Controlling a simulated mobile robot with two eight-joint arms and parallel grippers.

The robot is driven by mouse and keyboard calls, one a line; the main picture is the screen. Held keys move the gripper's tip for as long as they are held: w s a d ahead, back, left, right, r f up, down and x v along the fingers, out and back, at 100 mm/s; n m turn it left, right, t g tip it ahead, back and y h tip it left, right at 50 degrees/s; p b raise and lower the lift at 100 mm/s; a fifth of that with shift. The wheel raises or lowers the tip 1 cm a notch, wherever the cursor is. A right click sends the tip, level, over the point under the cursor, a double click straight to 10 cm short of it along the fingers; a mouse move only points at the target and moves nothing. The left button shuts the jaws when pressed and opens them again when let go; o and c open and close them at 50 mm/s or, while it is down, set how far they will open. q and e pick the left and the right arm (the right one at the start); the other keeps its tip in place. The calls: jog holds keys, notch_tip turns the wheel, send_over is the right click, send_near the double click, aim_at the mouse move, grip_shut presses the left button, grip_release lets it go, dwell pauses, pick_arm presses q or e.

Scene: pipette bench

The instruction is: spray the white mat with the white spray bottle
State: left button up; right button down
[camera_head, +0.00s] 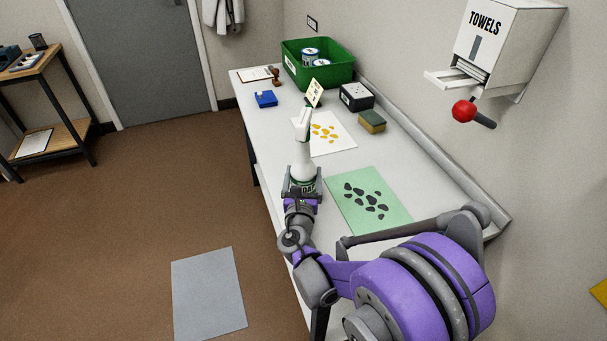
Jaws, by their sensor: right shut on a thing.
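The white spray bottle (302,163) is upright in my right gripper (302,187), which is shut around its lower part. Its spray head overlaps the left edge of the white mat (343,146) in the picture. The white mat lies flat on the bench and bears several orange-yellow spots. Part of its left side is hidden behind the bottle. I cannot tell how high the bottle is above the bench. My left gripper is not in view.
A green mat (341,198) with dark spots lies nearer me. Behind stand a sponge (372,121), a black box (356,97), a small card (315,92), a green crate (333,76) with cans, and a blue box (265,99). A towel dispenser (507,40) hangs on the right wall.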

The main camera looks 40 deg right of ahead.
jog(key=shift+f, duration=0.3)
grip_release()
jog(key=shift+s+a, duration=0.1)
jog(key=v, duration=1)
jog(key=shift+s+a, duration=0.2)
jog(key=shift+s, duration=0.05)
